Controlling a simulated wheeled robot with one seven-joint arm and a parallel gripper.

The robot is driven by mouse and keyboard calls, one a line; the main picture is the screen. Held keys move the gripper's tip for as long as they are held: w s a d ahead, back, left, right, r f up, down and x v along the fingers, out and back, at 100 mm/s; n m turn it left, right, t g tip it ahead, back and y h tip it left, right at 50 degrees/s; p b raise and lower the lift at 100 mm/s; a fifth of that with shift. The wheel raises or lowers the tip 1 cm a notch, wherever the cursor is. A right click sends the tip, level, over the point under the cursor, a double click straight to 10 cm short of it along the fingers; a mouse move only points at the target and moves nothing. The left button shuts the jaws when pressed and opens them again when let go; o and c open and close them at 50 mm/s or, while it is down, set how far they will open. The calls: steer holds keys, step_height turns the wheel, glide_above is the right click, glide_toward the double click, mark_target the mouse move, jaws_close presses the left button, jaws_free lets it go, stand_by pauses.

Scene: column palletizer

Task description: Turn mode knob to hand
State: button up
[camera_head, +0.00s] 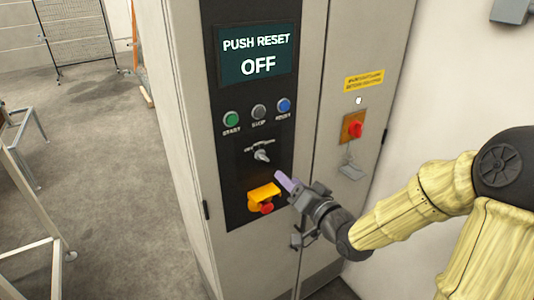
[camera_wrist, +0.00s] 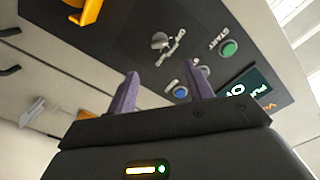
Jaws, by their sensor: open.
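The mode knob (camera_head: 262,155) is a small silver selector on the dark control panel, below the row of buttons. Its label is too small to read fully, and the display (camera_head: 257,55) above reads "PUSH RESET OFF". The knob also shows in the wrist view (camera_wrist: 160,41), above and beyond the fingers. My gripper (camera_head: 284,180) is in front of the panel, below and to the right of the knob, and apart from it. In the wrist view its two purple fingers (camera_wrist: 162,92) are spread with nothing between them in their grip.
Green (camera_head: 231,118), grey (camera_head: 259,112) and blue (camera_head: 284,105) buttons sit above the knob. A red stop button (camera_head: 267,207) under a yellow guard (camera_head: 263,192) lies below it, close to my gripper. A red switch (camera_head: 355,129) and a hanging padlock-like piece (camera_head: 351,171) are at right.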

mark_target(266, 159)
steer(key=p+x, duration=0.2)
steer(key=x, duration=0.9)
steer(key=shift+w+a+r+p, duration=0.1)
steer(key=shift+p, duration=0.25)
steer(key=shift+w+a, duration=0.25)
steer(key=shift+w, duration=0.1)
steer(key=shift+c, duration=0.3)
